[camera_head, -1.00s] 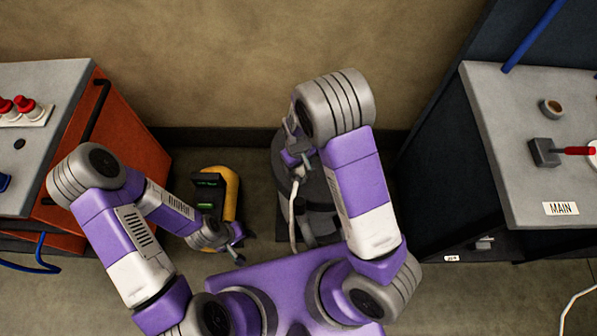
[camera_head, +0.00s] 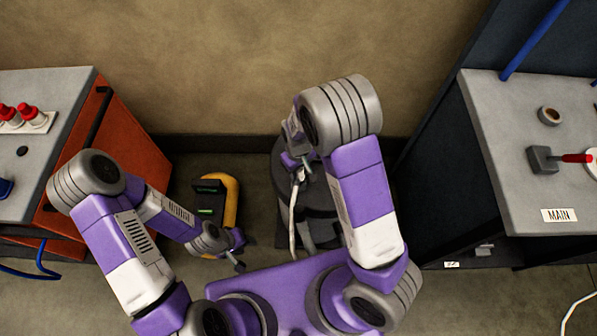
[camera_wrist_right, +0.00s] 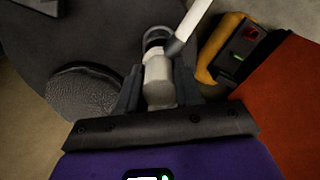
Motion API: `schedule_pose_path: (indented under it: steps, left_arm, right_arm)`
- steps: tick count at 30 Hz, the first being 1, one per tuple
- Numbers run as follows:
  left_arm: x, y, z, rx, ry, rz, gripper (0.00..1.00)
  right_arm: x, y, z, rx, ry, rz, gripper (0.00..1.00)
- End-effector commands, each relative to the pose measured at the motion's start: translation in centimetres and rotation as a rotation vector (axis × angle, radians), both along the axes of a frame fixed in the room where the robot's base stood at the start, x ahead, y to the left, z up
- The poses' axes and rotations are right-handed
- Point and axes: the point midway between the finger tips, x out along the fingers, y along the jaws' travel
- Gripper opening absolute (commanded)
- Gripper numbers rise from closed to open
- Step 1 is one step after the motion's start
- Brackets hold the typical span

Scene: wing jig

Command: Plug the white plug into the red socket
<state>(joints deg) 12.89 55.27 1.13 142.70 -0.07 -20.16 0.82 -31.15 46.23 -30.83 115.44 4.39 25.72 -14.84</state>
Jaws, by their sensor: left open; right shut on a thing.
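My right gripper (camera_wrist_right: 158,88) is shut on the white plug (camera_wrist_right: 159,75). A thick white cable (camera_wrist_right: 192,25) leads away from the plug; in the head view the cable (camera_head: 293,222) hangs down below the gripper. In the head view my right gripper (camera_head: 294,160) is high in the middle, partly hidden by its arm. My left gripper (camera_head: 238,252) is open and empty, low beside the yellow-and-black device. A small red patch (camera_wrist_right: 253,31) shows on that device in the right wrist view. I cannot tell whether it is the red socket.
The yellow-and-black device (camera_head: 231,206) stands on the floor beside an orange cabinet (camera_head: 118,165). A dark round base (camera_head: 320,205) stands under my right arm. A grey bench (camera_head: 500,135) with a MAIN label is on the right. The back wall (camera_head: 230,70) is bare.

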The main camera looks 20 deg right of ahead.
Motion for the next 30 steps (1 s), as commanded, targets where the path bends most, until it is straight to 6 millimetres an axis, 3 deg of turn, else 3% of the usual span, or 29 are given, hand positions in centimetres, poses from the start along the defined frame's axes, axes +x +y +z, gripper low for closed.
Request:
schedule_pose_path:
  steps: [3, 9, 15, 30]
  left_arm:
    - [0.0, 0.0, 1.2, 0.0, 0.0, 0.0, 0.43]
    - [0.0, 0.0, 2.2, 0.0, 0.0, 0.0, 0.43]
    - [0.0, 0.0, 3.0, 0.0, 0.0, 0.0, 0.43]
    - [0.0, 0.0, 5.3, 0.0, 0.0, 0.0, 0.43]
  right_arm:
    - [0.1, 0.0, 3.1, 0.002, -0.006, 0.0, 0.06]
    - [0.1, 0.0, 6.5, 0.002, -0.003, 0.0, 0.06]
    - [0.0, 0.0, 8.3, 0.0, -0.001, 0.0, 0.06]
    - [0.0, 0.0, 10.7, 0.0, -0.001, 0.0, 0.06]
